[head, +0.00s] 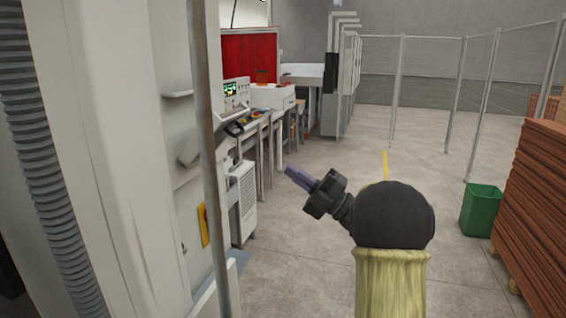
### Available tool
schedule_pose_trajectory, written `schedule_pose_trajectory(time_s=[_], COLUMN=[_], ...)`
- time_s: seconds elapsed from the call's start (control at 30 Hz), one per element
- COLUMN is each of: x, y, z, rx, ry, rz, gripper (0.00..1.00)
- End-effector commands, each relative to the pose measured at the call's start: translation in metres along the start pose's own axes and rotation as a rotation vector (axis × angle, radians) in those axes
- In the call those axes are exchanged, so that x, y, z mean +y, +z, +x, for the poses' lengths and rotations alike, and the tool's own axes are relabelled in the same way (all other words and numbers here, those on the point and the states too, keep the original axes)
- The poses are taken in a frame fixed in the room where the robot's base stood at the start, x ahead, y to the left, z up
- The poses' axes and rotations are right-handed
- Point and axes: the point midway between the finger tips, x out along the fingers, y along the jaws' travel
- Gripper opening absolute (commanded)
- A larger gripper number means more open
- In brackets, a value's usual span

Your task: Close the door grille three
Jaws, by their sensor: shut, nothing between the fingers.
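My gripper (298,178), with purple fingers on a black wrist, is in the middle of the head view. Its fingers are shut and empty, pointing left over the floor. Wire-mesh grille panels in grey frames (490,105) stand at the right and back. Another mesh section (349,85) stands beside the machine line at the back. I cannot tell which one is door grille three. A grey upright post (207,150) stands close at the left, to the left of my gripper and apart from it; whether it belongs to a grille is unclear.
A large pale machine (110,150) fills the left side. A control panel (237,95) and a white cabinet (243,200) stand beyond it. A green bin (482,210) and stacked brown boards (545,205) are at the right. The grey floor (350,160) between is open.

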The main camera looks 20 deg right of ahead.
Motion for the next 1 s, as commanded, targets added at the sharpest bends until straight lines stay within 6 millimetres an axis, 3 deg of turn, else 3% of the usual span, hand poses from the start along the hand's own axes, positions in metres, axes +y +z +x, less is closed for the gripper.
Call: schedule_pose_trajectory(time_s=[0.6,0.8,1.0], x=[0.006,0.004,0.002], y=[0.001,0.001,0.002], z=[0.104,0.123,0.126], rx=[-0.002,-0.003,-0.005], ry=[0.001,0.001,0.001], rz=[-0.001,-0.001,-0.002], gripper=[0.00,0.00,0.00])
